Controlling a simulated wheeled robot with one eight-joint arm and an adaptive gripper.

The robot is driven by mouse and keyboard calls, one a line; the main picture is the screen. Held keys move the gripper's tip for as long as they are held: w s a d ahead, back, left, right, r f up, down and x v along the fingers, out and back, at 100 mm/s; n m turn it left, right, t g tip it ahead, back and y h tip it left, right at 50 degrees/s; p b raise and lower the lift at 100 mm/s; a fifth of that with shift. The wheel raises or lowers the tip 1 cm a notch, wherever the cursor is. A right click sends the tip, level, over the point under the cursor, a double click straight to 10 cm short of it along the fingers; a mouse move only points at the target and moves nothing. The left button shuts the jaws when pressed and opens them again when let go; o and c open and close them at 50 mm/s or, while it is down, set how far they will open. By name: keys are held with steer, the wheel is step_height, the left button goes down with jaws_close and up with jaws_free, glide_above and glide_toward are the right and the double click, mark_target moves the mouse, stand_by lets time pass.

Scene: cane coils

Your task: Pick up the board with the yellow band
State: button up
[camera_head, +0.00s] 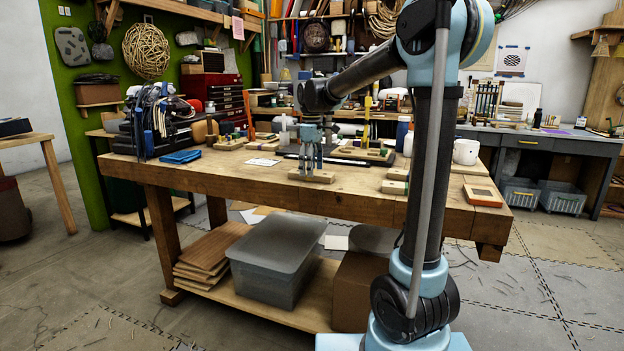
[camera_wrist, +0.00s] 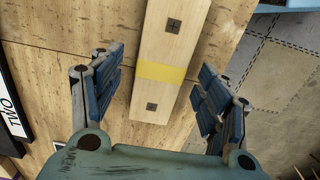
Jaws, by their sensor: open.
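The board with the yellow band (camera_wrist: 170,45) is a pale wooden bar with two dark square marks and a yellow stripe across it. In the wrist view it lies between the two blue-padded fingers of my gripper (camera_wrist: 162,78), with a gap on each side. The gripper is open and holds nothing. In the head view the gripper (camera_head: 311,170) points down over the board (camera_head: 311,177), which lies near the front edge of the wooden workbench (camera_head: 220,175). The band cannot be made out there.
Another small board (camera_head: 395,187) and an orange-framed item (camera_head: 482,195) lie to the right on the bench. A blue item (camera_head: 180,157) lies to the left. A white label card reading "TWO" (camera_wrist: 14,110) is at the wrist view's left. The bench edge is close by.

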steer(key=shift+f, duration=0.8)
steer(key=c, duration=1.2)
steer(key=shift+r, duration=0.15)
